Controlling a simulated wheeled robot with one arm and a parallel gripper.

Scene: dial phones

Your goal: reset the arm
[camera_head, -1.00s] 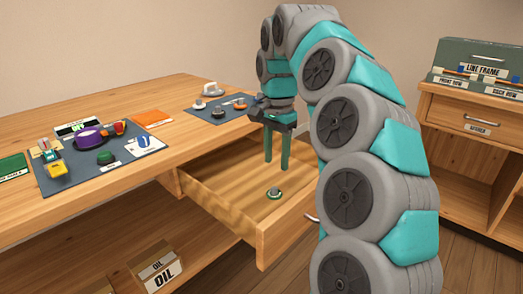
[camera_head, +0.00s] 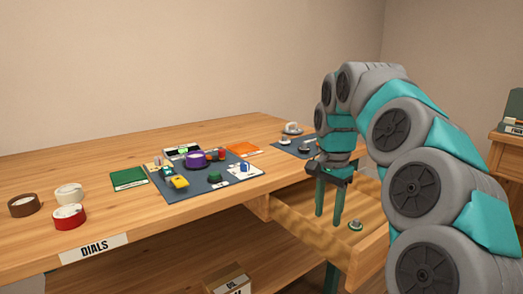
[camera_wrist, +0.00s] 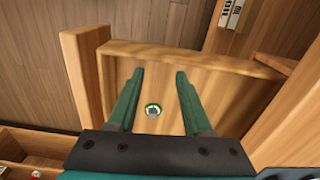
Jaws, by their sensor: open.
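My arm reaches in from the right in the head view. My gripper (camera_head: 329,203) points down over the open drawer (camera_head: 290,222) of the bench. Its two green fingers are spread apart with nothing between them. A small round dial part with a green rim (camera_head: 355,225) lies on the drawer floor, right of the fingers in the head view. In the wrist view the same dial part (camera_wrist: 153,110) shows below, in the gap between the fingers, apart from both.
A dark mat (camera_head: 215,187) holds a purple cup-like piece (camera_head: 195,160) and several small parts. Tape rolls (camera_head: 69,216) lie at the bench's left. A second dark mat (camera_head: 290,148) lies behind the drawer. A box (camera_head: 232,281) sits on the lower shelf.

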